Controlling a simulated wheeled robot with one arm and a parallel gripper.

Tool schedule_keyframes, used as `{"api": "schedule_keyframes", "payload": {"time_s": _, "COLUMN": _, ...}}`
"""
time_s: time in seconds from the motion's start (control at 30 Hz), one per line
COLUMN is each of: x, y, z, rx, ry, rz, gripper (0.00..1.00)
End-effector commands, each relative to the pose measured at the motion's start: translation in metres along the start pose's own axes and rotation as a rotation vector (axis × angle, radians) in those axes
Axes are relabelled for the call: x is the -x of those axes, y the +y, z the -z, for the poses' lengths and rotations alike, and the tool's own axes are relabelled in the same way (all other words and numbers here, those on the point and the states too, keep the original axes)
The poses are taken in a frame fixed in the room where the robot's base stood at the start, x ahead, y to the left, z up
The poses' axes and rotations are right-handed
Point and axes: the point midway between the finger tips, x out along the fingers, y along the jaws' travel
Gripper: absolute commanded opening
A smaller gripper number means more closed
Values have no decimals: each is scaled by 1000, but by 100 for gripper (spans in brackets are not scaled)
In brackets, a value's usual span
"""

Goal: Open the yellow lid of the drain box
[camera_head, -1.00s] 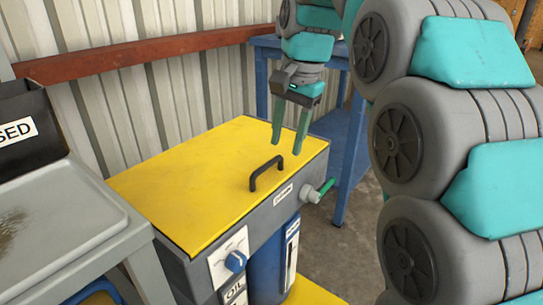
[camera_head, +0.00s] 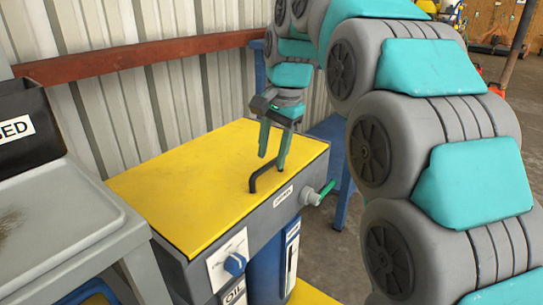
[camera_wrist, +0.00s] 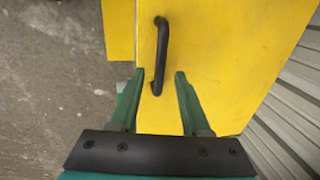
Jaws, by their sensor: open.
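The yellow lid (camera_head: 185,190) lies flat and closed on top of the grey drain box (camera_head: 210,255) in the head view. A black bar handle (camera_head: 262,178) stands near its right front edge; in the wrist view the handle (camera_wrist: 161,55) runs up and down the picture. My gripper (camera_head: 271,162) points down at the handle with its fingers apart. In the wrist view my gripper (camera_wrist: 159,75) has one green finger on each side of the handle's lower end. The fingers look apart from the bar. In the head view one finger hides part of the handle.
A grey sink-like bench (camera_head: 60,225) with a black bin (camera_head: 30,125) stands at the left. A green-handled valve (camera_head: 318,194) sticks out of the box's right side. A corrugated wall (camera_head: 130,100) with a red rail (camera_head: 140,55) rises behind.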

Motion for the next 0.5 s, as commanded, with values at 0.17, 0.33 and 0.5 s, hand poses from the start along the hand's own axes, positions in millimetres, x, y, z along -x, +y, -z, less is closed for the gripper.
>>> {"api": "schedule_keyframes", "payload": {"time_s": 0.17, "x": -11, "y": 0, "z": 0, "rx": 0, "ry": 0, "rz": 0, "gripper": 47}}
{"api": "schedule_keyframes", "payload": {"time_s": 0.33, "x": -11, "y": 0, "z": 0, "rx": 0, "ry": 1, "rz": 1, "gripper": 47}}
{"api": "schedule_keyframes", "payload": {"time_s": 0.5, "x": -11, "y": 0, "z": 0, "rx": 0, "ry": 1, "rz": 1, "gripper": 34}}
